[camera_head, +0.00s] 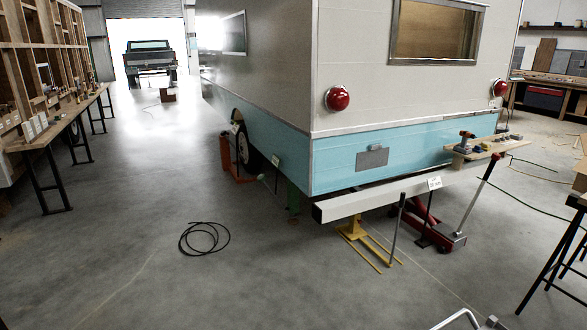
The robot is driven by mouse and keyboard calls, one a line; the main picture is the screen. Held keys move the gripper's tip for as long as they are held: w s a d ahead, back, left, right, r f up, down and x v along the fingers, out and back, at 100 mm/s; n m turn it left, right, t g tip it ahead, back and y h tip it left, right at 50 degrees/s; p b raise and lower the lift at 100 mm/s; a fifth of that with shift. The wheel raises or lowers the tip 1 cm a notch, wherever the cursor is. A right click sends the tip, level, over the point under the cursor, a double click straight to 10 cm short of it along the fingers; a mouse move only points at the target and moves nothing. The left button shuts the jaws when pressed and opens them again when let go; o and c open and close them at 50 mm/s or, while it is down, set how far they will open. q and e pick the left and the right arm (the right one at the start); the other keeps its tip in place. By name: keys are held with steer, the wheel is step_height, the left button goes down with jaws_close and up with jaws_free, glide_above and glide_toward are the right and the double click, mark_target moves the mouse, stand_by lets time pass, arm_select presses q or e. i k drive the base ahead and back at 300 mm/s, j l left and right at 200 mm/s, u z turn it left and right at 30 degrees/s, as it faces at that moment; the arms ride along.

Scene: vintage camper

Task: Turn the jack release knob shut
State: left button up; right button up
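A red floor jack (448,241) stands on the concrete under the right part of the camper's rear. Its long handle (474,204) leans up to the right, with a red grip near the top. An orange-red upright device (237,166), possibly another jack, stands by the camper's wheel on the left. I cannot make out a release knob on either, nor which way one is turned; they are too small and far.
The camper (390,152) fills the middle, with a white beam (385,193) across its rear. A yellow stand (352,232) with legs sticks out below. A black cable coil (204,239) lies on the floor. Trestles (560,265) stand at right. The left foreground floor is clear.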

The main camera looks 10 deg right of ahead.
mark_target(497, 157)
steer(key=i+j+u, duration=0.15)
steer(key=i, duration=0.6)
steer(key=i+j+u, duration=0.2)
steer(key=i, duration=0.55)
steer(key=i+l+z, duration=0.2)
steer(key=i+z, duration=0.15)
steer(key=z, duration=0.15)
steer(key=i+z, duration=0.8)
steer(key=z, duration=0.15)
steer(key=i+j+z, duration=0.25)
steer(key=i+z, duration=0.25)
steer(key=i+l+z, duration=0.25)
steer(key=i+z, duration=0.25)
steer(key=i, duration=0.35)
steer(key=i+j+z, duration=0.1)
steer(key=i+z, duration=0.4)
steer(key=i, duration=0.35)
steer(key=i+l+u, duration=0.25)
steer(key=i+u, duration=0.15)
steer(key=i, duration=0.15)
steer(key=i+l+u, duration=0.4)
steer(key=i, duration=0.15)
